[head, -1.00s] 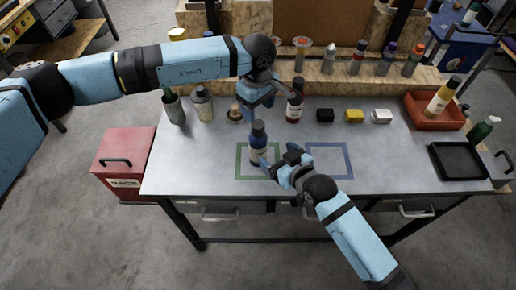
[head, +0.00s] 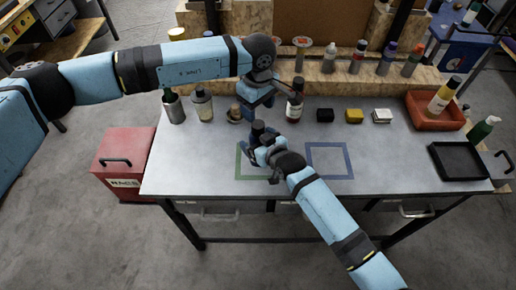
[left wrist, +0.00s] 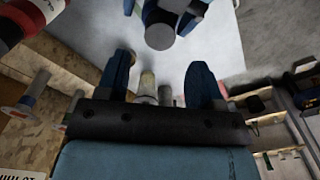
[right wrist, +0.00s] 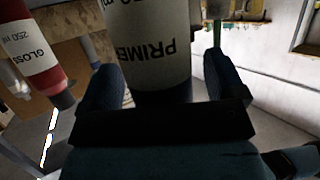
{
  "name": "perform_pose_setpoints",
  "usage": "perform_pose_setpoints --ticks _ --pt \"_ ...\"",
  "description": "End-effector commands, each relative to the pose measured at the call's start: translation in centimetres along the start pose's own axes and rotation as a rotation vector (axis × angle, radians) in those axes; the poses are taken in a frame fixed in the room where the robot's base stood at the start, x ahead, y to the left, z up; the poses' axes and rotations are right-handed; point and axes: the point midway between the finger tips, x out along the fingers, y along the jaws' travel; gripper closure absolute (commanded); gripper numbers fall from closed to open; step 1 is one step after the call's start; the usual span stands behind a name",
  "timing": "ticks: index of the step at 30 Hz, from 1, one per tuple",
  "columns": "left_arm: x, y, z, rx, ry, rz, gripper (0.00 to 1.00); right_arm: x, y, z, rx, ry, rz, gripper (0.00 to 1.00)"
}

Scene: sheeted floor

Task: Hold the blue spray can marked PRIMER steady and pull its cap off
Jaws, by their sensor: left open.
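The blue spray can (head: 257,140) stands upright at the green square outline on the bench. Its PRIMER label (right wrist: 150,45) is upside down in the right wrist view. Its dark cap (head: 258,126) is on top and shows as a grey disc in the left wrist view (left wrist: 160,37). My right gripper (head: 262,150) has its fingers on either side of the can's body; a narrow gap seems to show on one side, so I cannot tell if it grips. My left gripper (head: 257,106) is open and empty, just behind and above the cap.
Black, yellow (head: 354,116) and white blocks lie to the right. The blue outline (head: 347,160) is empty.

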Motion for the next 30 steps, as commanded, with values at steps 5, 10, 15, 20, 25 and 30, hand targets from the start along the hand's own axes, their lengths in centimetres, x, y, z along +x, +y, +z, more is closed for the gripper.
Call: perform_pose_setpoints --ticks 5,10,15,20,25,30 --pt "0.0 0.0 0.0 0.000 0.000 0.000 0.39 0.0 0.0 0.0 0.000 0.000 0.000 0.51" --pt "0.0 0.0 0.0 0.000 0.000 0.000 0.35 0.0 0.0 0.0 0.000 0.000 0.000 0.84" --pt "-1.1 0.0 -0.1 -0.052 -0.036 0.005 0.30 0.0 0.0 0.0 0.000 0.000 0.000 0.84" --pt "-3.2 -0.1 -0.8 -0.149 -0.096 0.011 0.30 0.0 0.0 0.0 0.000 -0.001 0.000 0.84" --pt "-3.5 -0.3 -1.3 -0.197 -0.122 0.011 0.30 0.0 0.0 0.0 0.000 0.000 0.000 0.84" --pt "-1.2 -0.3 -1.0 -0.198 -0.122 0.008 0.30 0.0 0.0 0.0 0.000 0.000 0.000 0.84"
